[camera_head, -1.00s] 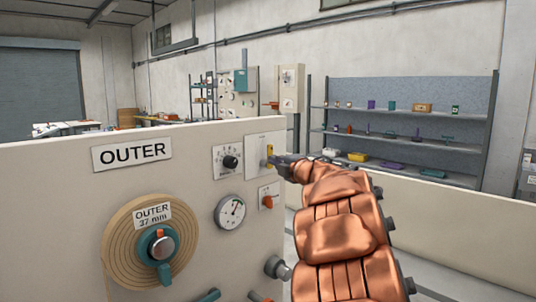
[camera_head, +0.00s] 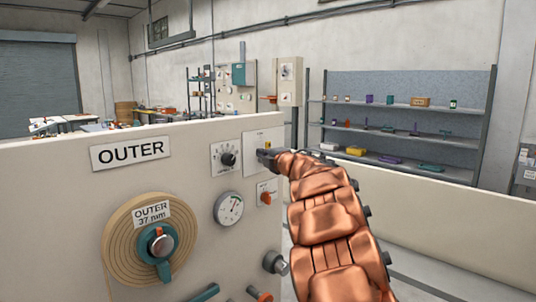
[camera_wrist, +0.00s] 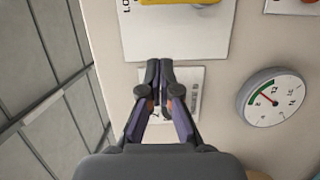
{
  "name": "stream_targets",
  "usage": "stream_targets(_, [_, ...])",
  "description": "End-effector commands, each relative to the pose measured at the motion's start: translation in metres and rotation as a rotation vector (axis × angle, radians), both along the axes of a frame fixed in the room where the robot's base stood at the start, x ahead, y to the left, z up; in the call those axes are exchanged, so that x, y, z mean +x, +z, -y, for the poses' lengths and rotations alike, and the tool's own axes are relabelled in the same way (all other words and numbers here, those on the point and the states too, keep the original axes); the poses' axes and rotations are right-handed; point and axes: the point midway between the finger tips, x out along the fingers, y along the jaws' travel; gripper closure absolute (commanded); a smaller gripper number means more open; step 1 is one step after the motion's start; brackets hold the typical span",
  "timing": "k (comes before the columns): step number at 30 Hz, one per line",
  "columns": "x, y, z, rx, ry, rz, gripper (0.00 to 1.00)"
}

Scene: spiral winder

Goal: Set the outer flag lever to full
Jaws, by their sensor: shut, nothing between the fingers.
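The OUTER panel (camera_head: 60,200) carries a pale plate (camera_head: 253,139) near its right edge. A small yellow lever part (camera_head: 268,146) shows on this plate, partly hidden by my gripper. My gripper (camera_head: 263,155) is shut and empty in front of the plate's lower part, close to the yellow part. I cannot tell whether they touch. In the wrist view, my closed fingertips (camera_wrist: 159,64) lie over a smaller plate (camera_wrist: 190,76), just below a larger plate (camera_wrist: 145,42) with a yellow part (camera_wrist: 178,2) at the top edge. The lettering is cut off.
A black dial (camera_head: 228,159), a round gauge (camera_head: 228,209) and an orange knob (camera_head: 265,197) sit close to my gripper. A wound reel (camera_head: 118,243) with a teal handle is at the left. A grey knob (camera_head: 274,262) sticks out lower right.

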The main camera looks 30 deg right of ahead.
Motion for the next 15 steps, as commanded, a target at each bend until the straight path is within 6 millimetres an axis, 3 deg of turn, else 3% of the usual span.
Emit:
stream_targets(9, [0.036, 0.001, 0.000, 0.000, 0.001, 0.000, 1.00])
stream_targets(15, [0.040, 0.002, 0.023, 0.002, 0.000, 0.001, 1.00])
